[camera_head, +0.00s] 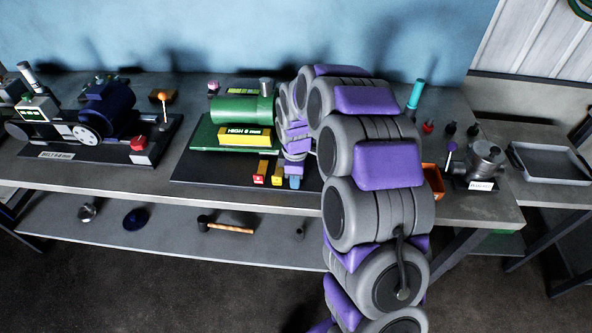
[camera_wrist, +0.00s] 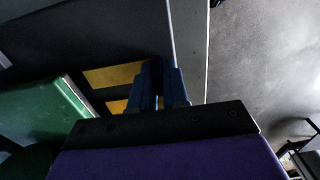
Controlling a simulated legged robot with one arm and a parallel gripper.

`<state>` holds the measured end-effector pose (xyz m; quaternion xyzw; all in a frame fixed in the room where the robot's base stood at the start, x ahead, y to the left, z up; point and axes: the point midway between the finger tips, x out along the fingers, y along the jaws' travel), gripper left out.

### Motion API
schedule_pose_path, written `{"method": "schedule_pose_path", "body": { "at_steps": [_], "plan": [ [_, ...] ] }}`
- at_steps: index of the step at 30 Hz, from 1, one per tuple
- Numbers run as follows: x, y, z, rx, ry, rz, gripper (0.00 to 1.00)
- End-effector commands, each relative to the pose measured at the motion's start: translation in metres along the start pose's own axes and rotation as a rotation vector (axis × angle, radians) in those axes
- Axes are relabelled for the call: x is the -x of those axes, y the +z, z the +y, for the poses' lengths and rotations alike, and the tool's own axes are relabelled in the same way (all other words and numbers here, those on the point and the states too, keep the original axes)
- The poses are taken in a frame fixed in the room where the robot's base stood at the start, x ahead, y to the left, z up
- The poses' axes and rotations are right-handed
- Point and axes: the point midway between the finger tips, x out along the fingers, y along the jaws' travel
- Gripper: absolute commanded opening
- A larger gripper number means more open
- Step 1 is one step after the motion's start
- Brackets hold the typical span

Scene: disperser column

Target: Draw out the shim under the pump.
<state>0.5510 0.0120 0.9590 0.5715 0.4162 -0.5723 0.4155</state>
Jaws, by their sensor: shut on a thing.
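The green pump (camera_head: 232,108) sits on a green base in the middle of the bench, with a yellow "HIGH 6 mm" sign on its front. Two yellow blocks (camera_wrist: 113,75) lie just left of the fingers, and the green base (camera_wrist: 45,110) is further left.
A motor unit (camera_head: 105,110) stands at left on its own dark plate. An orange bin (camera_head: 433,180) and a small metal pot (camera_head: 484,160) are to the right. A grey tray (camera_head: 550,163) lies on the far right bench. A hammer (camera_head: 225,226) lies on the lower shelf.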

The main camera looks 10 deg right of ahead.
Motion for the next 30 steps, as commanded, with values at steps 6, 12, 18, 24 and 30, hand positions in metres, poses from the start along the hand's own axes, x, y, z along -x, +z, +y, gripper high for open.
{"method": "schedule_pose_path", "body": {
  "at_steps": [6, 12, 18, 24, 30],
  "plan": [
    [0.000, 0.000, 0.000, -0.001, 0.001, 0.000, 0.00],
    [0.000, 0.000, 0.000, -0.001, 0.001, 0.000, 0.29],
    [0.000, 0.000, 0.000, -0.001, 0.001, 0.000, 0.36],
    [0.005, 0.000, 0.001, -0.001, 0.002, 0.000, 0.36],
    [0.036, 0.000, 0.001, -0.001, 0.005, 0.001, 0.36]
  ]
}}
